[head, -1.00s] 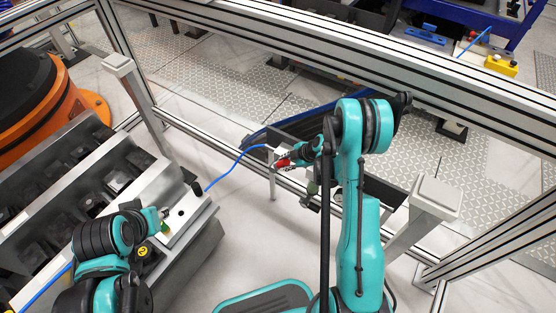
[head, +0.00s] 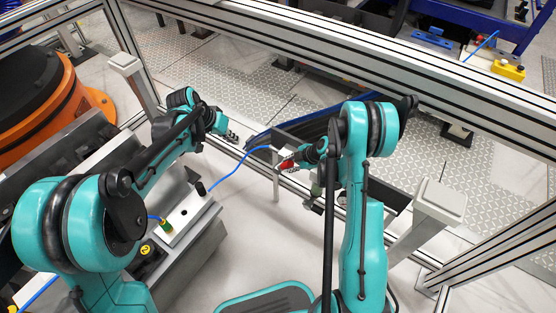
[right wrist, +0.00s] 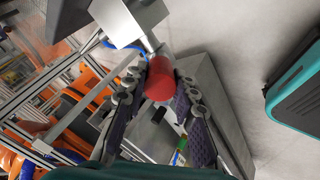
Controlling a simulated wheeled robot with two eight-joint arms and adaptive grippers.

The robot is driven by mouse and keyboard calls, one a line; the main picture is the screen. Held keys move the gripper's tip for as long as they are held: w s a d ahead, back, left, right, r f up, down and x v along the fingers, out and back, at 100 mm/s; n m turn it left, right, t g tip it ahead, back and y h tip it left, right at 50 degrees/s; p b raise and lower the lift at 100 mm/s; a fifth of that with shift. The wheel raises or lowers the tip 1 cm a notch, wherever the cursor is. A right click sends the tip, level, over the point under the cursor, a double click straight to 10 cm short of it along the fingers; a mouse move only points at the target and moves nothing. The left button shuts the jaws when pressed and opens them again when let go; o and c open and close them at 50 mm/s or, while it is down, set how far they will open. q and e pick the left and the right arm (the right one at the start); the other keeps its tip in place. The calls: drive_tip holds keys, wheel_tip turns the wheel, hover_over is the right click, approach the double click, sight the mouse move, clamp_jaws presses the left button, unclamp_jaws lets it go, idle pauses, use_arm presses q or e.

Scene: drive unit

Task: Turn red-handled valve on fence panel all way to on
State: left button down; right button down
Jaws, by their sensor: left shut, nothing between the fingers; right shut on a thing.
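The red valve handle (head: 286,165) is at the fence panel in the middle of the head view. My right gripper (head: 290,160) is at the handle and shut on it. In the right wrist view the red handle (right wrist: 160,78) sits between the two padded fingers of my right gripper (right wrist: 160,100), below a grey metal block (right wrist: 130,18). My left gripper (head: 233,136) is shut and empty, in front of the fence to the left of the valve. It is apart from the handle. The valve body is partly hidden by my right gripper.
A blue hose (head: 235,165) runs from the valve area to a black fitting on the grey bench (head: 205,215). An orange robot base (head: 75,95) stands at the far left. Fence rails (head: 400,75) cross behind.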

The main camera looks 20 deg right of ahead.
use_arm(q)
drive_tip(key=w+d+f+m, duration=0.1)
drive_tip(key=d+f, duration=0.7)
drive_tip(key=f, duration=0.2)
drive_tip(key=d+f+m+g+h, duration=0.1)
drive_tip(key=d+f, duration=0.6)
drive_tip(key=f, duration=0.3)
drive_tip(key=shift+w+d+g, duration=0.3)
drive_tip(key=shift+w+d, duration=0.05)
drive_tip(key=shift+d, duration=0.05)
